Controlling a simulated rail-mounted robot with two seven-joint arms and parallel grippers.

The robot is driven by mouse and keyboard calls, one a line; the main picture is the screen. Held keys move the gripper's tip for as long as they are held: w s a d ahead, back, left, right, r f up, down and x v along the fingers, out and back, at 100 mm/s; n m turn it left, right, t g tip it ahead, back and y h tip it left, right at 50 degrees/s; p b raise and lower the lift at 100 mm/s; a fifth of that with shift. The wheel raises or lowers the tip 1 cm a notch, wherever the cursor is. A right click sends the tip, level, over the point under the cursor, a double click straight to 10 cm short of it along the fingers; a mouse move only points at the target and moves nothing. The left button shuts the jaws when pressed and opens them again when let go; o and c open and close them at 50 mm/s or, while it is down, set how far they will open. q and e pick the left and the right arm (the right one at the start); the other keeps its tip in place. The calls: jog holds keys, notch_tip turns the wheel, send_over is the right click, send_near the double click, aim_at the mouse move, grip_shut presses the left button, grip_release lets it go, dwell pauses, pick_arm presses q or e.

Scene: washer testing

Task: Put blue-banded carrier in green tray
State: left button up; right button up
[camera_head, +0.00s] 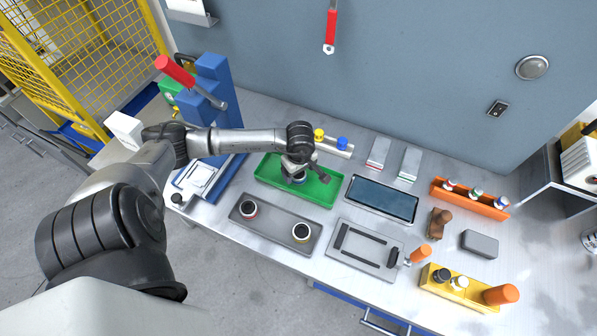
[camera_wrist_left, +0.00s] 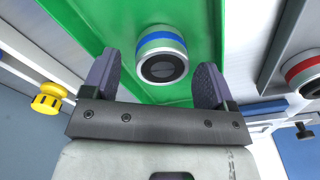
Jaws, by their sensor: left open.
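The blue-banded carrier (camera_wrist_left: 161,55) stands in the green tray (camera_wrist_left: 205,20), with its dark round top facing my wrist camera. In the head view the green tray (camera_head: 325,198) lies in the middle of the bench, and the carrier (camera_head: 298,181) is mostly hidden under my gripper. My left gripper (camera_wrist_left: 158,68) is open, with one finger on each side of the carrier. Gaps show between the fingers and the carrier, so it is not gripped. In the head view my left gripper (camera_head: 300,170) is over the green tray. My right gripper is not in view.
A grey tray (camera_head: 275,224) in front holds a red-banded carrier (camera_head: 248,209) and a yellow-banded carrier (camera_head: 301,231). A blue press (camera_head: 212,85) with a red handle stands left. A dark-screened panel (camera_head: 383,199) and a grey fixture plate (camera_head: 364,250) lie right of the green tray.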

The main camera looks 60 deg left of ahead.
pick_arm(q)
jog(key=shift+d+r, duration=0.15)
jog(key=shift+r, duration=2.95)
jog(key=shift+d+f, duration=0.1)
